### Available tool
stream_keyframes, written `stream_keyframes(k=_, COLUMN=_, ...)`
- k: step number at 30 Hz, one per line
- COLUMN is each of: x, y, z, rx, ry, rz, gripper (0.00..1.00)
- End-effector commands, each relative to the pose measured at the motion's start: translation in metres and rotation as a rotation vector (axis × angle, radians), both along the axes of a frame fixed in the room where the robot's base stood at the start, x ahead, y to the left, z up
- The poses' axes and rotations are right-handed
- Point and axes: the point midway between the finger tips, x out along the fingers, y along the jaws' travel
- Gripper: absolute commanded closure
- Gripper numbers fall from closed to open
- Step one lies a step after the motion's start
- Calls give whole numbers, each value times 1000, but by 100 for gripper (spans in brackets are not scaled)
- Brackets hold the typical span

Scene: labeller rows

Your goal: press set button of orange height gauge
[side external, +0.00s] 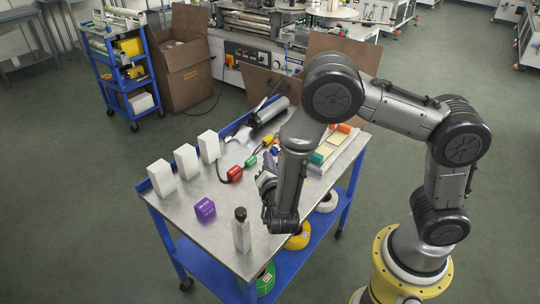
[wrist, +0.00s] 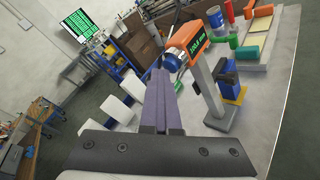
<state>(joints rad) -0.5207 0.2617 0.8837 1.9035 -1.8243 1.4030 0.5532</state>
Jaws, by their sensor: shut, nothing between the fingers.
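The orange height gauge (wrist: 187,36) has an orange head with a lit green display, on a grey upright column (wrist: 206,88) with a flat grey base. It stands just right of my fingers in the wrist view. A blue round part (wrist: 172,63) sits at the head's lower left end; I cannot tell whether it is the set button. My gripper (wrist: 159,76) is shut and empty, its fingertips just left of and close to this blue part. Contact cannot be judged.
On the metal cart top (side external: 222,194) stand white boxes (side external: 186,161), a purple block (side external: 205,208) and a grey bottle (side external: 242,231). Blue and yellow pieces (wrist: 238,94) are right of the gauge column. A tray with coloured pieces (wrist: 262,42) lies beyond.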

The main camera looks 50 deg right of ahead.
Motion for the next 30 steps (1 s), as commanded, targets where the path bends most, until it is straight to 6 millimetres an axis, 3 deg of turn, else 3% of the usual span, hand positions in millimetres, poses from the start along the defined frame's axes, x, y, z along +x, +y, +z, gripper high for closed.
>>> stream_keyframes(k=19, x=-1, y=-1, z=-1, rx=0, ry=2, rz=-2, gripper=100)
stream_keyframes(k=30, x=0, y=15, z=-1, rx=0, ry=1, rz=-1, gripper=100)
